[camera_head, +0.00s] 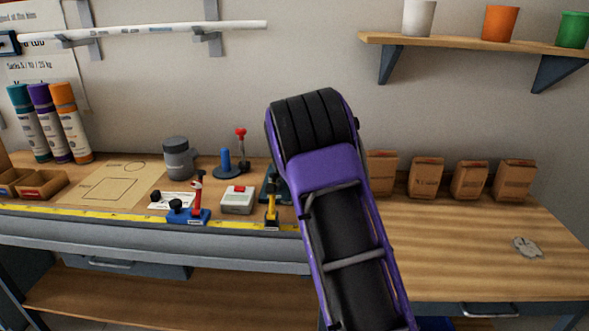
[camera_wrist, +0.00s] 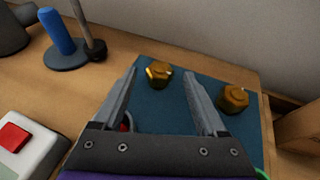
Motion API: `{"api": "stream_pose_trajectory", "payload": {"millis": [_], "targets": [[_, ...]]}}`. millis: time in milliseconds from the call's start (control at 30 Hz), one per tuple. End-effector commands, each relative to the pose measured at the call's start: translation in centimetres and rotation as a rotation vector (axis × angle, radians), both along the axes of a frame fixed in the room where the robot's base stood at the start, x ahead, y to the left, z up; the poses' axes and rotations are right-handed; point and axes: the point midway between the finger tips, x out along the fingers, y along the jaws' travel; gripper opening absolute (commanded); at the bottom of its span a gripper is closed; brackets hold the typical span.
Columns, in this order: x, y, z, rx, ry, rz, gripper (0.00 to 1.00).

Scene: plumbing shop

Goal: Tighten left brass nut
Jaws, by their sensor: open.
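The left brass nut (camera_wrist: 159,73) sits on a teal board (camera_wrist: 165,117) in the wrist view. It appears between the tips of my gripper (camera_wrist: 160,80), whose two grey fingers are spread apart with nothing held. Whether the fingers are level with the nut or above it I cannot tell. A second brass nut (camera_wrist: 234,98) sits on the board further right, outside the right finger. In the head view my purple arm hides the nuts, my gripper and most of the board.
A blue peg on a round base (camera_head: 226,164) and a grey box with a red button (camera_head: 238,199) stand left of the board. Brown paper bags (camera_head: 427,178) line the back right. A yellow tape (camera_head: 110,217) runs along the front edge. The right bench top is mostly clear.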

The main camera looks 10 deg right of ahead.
Motion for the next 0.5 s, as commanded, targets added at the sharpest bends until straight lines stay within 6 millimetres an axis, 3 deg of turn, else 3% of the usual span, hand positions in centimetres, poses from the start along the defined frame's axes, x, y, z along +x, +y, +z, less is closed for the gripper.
{"api": "stream_pose_trajectory", "payload": {"millis": [500], "targets": [[-10.6, 0.0, 4.5, 0.002, -0.002, 0.0, 0.74]]}}
